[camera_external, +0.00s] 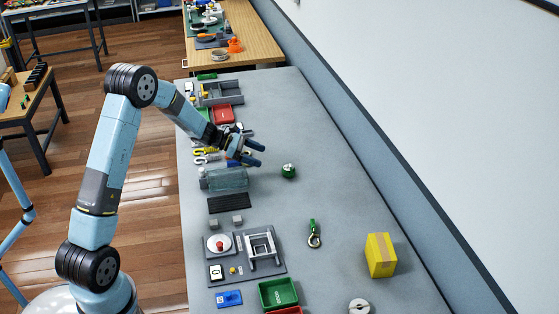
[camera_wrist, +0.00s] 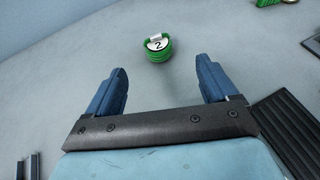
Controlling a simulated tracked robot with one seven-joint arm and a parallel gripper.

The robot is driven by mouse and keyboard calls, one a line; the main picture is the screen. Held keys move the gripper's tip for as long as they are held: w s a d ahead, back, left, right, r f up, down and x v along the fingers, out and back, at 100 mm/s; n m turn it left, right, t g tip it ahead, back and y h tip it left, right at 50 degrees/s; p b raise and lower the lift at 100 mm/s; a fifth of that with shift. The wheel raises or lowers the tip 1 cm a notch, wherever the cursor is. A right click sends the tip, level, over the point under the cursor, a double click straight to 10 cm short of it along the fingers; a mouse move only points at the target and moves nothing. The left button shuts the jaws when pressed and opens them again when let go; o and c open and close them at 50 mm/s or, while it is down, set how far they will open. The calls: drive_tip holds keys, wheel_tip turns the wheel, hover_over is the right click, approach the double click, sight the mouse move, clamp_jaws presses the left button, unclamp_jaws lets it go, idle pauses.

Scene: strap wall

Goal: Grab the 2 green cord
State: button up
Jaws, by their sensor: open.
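The green cord marked 2 (camera_wrist: 157,47) is a small coiled roll with a white label, standing on the grey table. In the wrist view it lies ahead of my gripper (camera_wrist: 160,82), roughly centred between the two blue fingers and beyond their tips. In the external view the green cord (camera_external: 289,171) sits on the table just right of my gripper (camera_external: 258,155). The fingers are spread apart with nothing between them, and the cord is clear of them.
A green strap with a hook (camera_external: 314,234) and a yellow box (camera_external: 380,255) are further toward the front. The table right of the cord is clear up to the wall.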

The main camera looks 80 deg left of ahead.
sight(288, 168)
drive_tip(key=shift+w+a+f, duration=0.1)
drive_tip(key=shift+a+f, duration=0.05)
drive_tip(key=x, duration=0.8)
drive_tip(key=shift+w+f, duration=0.1)
drive_tip(key=shift+w, duration=0.1)
drive_tip(key=shift+x, duration=2.55)
drive_tip(key=shift+f, duration=0.15)
drive_tip(key=c, duration=1.1)
